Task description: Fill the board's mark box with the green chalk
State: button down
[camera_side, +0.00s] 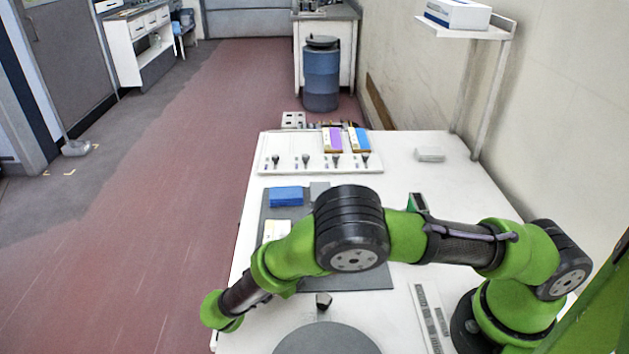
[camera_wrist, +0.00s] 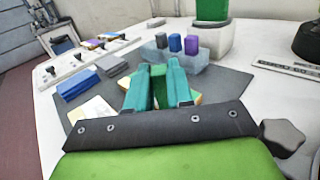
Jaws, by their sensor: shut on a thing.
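In the wrist view my gripper (camera_wrist: 158,68) is shut on the green chalk (camera_wrist: 159,88), an upright green stick between its teal fingers. They are over the dark grey mat (camera_wrist: 225,83). A small pale board with a yellow-orange edge (camera_wrist: 192,98) shows partly behind the fingers; I cannot tell whether the chalk touches it. Its mark box is hidden. In the side view my arm hides the gripper and chalk.
Left on the mat are a blue block (camera_side: 286,196) and a white card (camera_side: 277,229). A white panel with several knobs (camera_side: 290,152) stands at the back, with purple (camera_side: 334,139) and blue (camera_side: 360,139) boards. A grey disc (camera_side: 325,342) and a ruler (camera_side: 430,318) lie in front.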

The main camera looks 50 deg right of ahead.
jog(key=shift+s+a, duration=0.4)
jog(key=shift+w+d, duration=0.5)
jog(key=shift+d, duration=0.05)
notch_tip(320, 180, up, 8)
jog(key=shift+r, duration=0.1)
dwell(0.3)
